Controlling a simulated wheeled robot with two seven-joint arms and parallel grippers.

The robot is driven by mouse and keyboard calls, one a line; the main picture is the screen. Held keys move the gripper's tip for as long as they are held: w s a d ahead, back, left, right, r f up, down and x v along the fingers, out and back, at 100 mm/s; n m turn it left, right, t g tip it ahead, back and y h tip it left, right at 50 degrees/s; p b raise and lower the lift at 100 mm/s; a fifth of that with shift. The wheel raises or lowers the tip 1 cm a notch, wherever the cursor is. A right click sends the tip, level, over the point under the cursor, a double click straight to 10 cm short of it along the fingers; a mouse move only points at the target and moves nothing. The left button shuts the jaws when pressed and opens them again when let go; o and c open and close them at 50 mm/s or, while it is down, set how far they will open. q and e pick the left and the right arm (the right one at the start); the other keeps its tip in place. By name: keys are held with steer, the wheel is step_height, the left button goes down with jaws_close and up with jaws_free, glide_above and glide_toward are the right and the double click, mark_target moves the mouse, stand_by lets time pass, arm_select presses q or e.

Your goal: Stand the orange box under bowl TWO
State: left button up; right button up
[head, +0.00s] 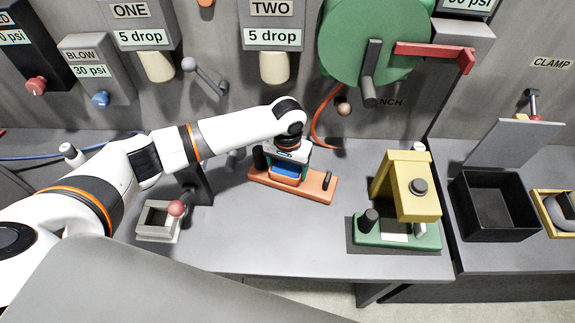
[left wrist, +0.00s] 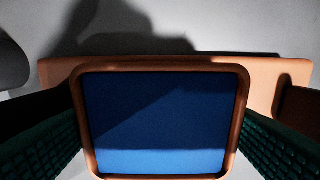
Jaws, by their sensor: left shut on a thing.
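The orange box (head: 284,180) has a blue inside and sits low at the orange base plate (head: 318,188) in the middle of the bench. It also shows in the left wrist view (left wrist: 155,122), with an orange rim around blue. My left gripper (head: 289,163) points down and is shut on the box, a dark green pad on each side. Whether the box touches the plate I cannot tell. The unit labelled TWO (head: 272,38) is on the back wall, with a cream cup-like part (head: 275,68) below it. My right gripper is not in view.
A grey square holder (head: 158,222) with a red-knobbed lever stands at left. A yellow press (head: 405,187) on a green base is at right, and a black bin (head: 492,206) beyond it. A green wheel (head: 370,40) overhangs the back. The bench front is clear.

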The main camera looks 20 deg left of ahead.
mark_target(288, 166)
arm_select(q)
steer(key=shift+f, duration=0.2)
steer(key=o, duration=1.2)
step_height(288, 166, up, 11)
steer(key=b, duration=0.3)
steer(key=shift+f, duration=0.15)
steer(key=shift+r, duration=0.65)
